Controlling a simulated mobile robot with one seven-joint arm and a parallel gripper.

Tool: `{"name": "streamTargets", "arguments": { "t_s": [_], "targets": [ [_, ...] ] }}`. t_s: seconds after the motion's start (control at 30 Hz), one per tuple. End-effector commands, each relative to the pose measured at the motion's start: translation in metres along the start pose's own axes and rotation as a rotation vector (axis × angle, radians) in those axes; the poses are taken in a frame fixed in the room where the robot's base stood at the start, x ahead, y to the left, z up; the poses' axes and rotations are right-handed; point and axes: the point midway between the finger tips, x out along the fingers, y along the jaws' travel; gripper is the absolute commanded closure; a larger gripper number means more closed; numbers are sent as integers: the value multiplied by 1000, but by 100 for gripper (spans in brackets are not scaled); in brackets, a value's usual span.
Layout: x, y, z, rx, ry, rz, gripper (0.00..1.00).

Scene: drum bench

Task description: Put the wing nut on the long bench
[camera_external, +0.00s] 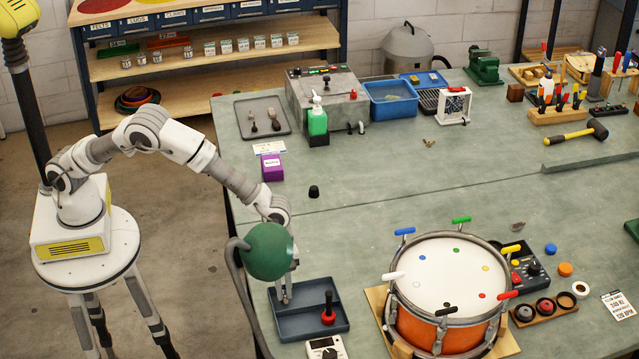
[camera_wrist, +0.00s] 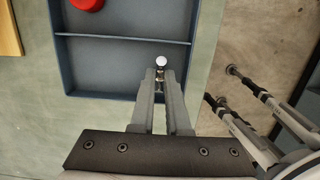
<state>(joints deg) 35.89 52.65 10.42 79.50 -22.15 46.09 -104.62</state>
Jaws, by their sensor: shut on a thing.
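A small brass-coloured piece shaped like a wing nut (camera_external: 429,142) lies on the long green-grey bench (camera_external: 385,190), in front of the blue bin. My gripper (camera_external: 285,297) is far from it, pointing down into the left part of a blue-grey divided tray (camera_external: 311,332) at the bench's near left edge. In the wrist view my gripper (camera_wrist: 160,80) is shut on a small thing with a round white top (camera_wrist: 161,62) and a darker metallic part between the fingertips. I cannot tell exactly what it is. The tray's wall (camera_wrist: 54,50) and divider show there too.
A red knob-like tool with a black handle (camera_external: 328,309) stands in the tray's other compartment. A green rounded thing (camera_external: 268,251) is close beside my wrist. The orange drum (camera_external: 440,331) stands right of the tray. The bench middle is mostly clear.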

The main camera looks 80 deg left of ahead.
Motion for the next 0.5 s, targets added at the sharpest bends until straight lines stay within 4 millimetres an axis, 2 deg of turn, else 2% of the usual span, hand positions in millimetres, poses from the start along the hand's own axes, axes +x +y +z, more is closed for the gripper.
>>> {"name": "streamTargets", "arguments": {
  "t_s": [0.23,0.27,0.3,0.43,0.5],
  "targets": [
    [6,0,-1,0,0,0,100],
    [5,0,-1,0,0,0,81],
    [5,0,-1,0,0,0,74],
    [5,0,-1,0,0,0,52],
    [5,0,-1,0,0,0,52]
  ]
}}
